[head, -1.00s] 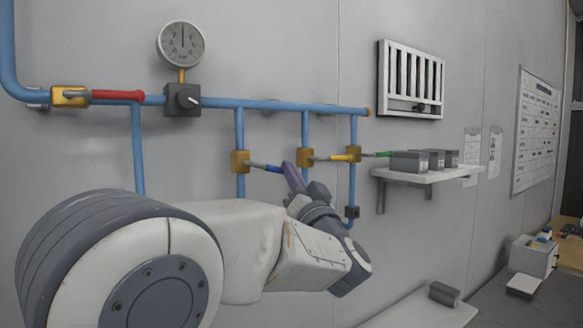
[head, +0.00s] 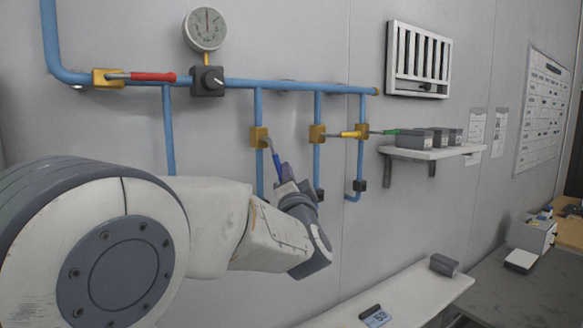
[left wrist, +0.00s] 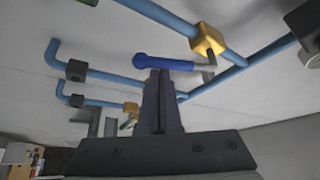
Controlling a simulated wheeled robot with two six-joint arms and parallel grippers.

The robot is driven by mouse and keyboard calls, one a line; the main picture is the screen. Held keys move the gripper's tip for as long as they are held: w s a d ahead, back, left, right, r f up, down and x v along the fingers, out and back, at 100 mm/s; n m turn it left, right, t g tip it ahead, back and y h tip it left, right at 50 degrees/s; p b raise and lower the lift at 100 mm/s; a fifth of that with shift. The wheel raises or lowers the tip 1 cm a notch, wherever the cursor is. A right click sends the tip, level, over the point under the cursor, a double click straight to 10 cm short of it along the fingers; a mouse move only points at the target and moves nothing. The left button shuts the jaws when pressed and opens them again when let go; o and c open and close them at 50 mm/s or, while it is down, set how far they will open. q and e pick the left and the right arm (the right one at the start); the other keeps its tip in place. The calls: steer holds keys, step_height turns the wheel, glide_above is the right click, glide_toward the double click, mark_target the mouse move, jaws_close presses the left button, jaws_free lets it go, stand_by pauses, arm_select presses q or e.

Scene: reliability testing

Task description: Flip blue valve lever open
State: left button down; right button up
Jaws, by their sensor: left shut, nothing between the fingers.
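The blue valve lever (head: 278,163) hangs from its yellow valve body (head: 259,137) on a vertical blue pipe, slanting steeply down and slightly right. My left gripper (head: 286,184) is at the lever's lower end, its fingers shut with nothing between them. In the left wrist view the lever's blue handle (left wrist: 170,64) crosses just at the fingertips of my left gripper (left wrist: 160,74), seeming to touch them; the yellow valve body (left wrist: 207,40) is beyond it. My right gripper is not in view.
A red lever (head: 152,77), a yellow lever (head: 350,134) and a green lever (head: 385,132) sit on neighbouring valves. A pressure gauge (head: 205,28) is above. A wall shelf (head: 440,152) with grey boxes stands right. A pale bench (head: 410,290) lies below.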

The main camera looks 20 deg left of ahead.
arm_select(q)
steer(key=shift+s+a+f+b, duration=0.3)
steer(key=shift+s+a+b, duration=0.2)
steer(key=shift+s+a, duration=0.3)
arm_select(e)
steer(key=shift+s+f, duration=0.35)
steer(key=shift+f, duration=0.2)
arm_select(q)
steer(key=shift+s, duration=0.1)
steer(key=shift+d, duration=0.1)
